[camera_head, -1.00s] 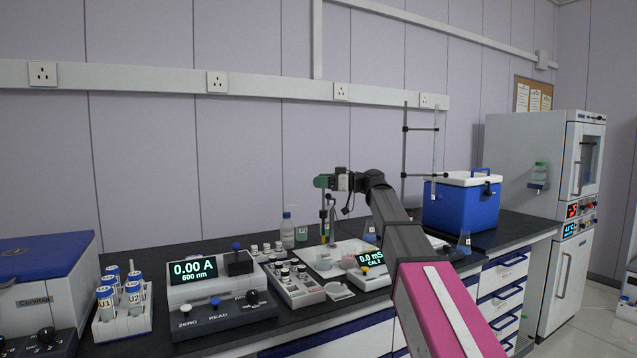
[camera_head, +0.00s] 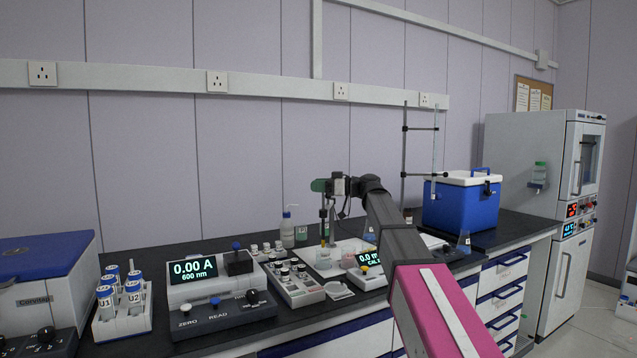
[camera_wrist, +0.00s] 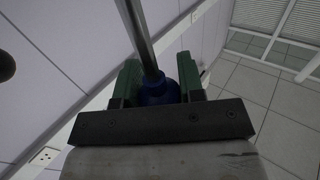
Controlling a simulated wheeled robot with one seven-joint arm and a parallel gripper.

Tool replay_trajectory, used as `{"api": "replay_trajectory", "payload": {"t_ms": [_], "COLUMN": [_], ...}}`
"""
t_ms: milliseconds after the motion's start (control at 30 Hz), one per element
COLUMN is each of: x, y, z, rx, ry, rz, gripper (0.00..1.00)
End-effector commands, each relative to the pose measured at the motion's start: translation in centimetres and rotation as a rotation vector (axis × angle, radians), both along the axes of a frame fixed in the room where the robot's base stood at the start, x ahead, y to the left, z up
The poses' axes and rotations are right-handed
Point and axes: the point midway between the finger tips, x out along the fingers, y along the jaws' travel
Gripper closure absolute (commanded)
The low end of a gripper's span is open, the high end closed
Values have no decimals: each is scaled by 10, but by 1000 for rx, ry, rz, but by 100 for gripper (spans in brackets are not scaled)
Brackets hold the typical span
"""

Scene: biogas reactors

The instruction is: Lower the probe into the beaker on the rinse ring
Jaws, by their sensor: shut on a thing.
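My gripper (camera_head: 321,186) has green fingers and is shut on the probe. In the wrist view the fingers (camera_wrist: 160,82) close around its dark blue cap (camera_wrist: 158,92), with a grey rod (camera_wrist: 138,35) running from it. In the head view the thin probe (camera_head: 324,215) hangs roughly upright below the gripper. Its lower end is over or within a small clear beaker (camera_head: 323,261) on the white unit; I cannot tell how deep the tip is. The rinse ring is too small to make out.
A wash bottle (camera_head: 287,232) is behind left, a small vial tray (camera_head: 290,287) in front left.

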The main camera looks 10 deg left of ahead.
Motion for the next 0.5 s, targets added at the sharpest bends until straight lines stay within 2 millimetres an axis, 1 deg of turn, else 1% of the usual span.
{"api": "replay_trajectory", "payload": {"t_ms": [33, 200, 300, 400, 500], "x": [-1, -1, -1, -1, 0], "y": [0, 0, 0, 0, 0], "z": [-10, -43, -58, -65, -66], "rx": [-1, -1, -1, 0, -2], "ry": [2, 3, 2, 1, 0], "rz": [-1, -1, -1, -1, 0], "gripper": [100, 100, 100, 100, 100]}}
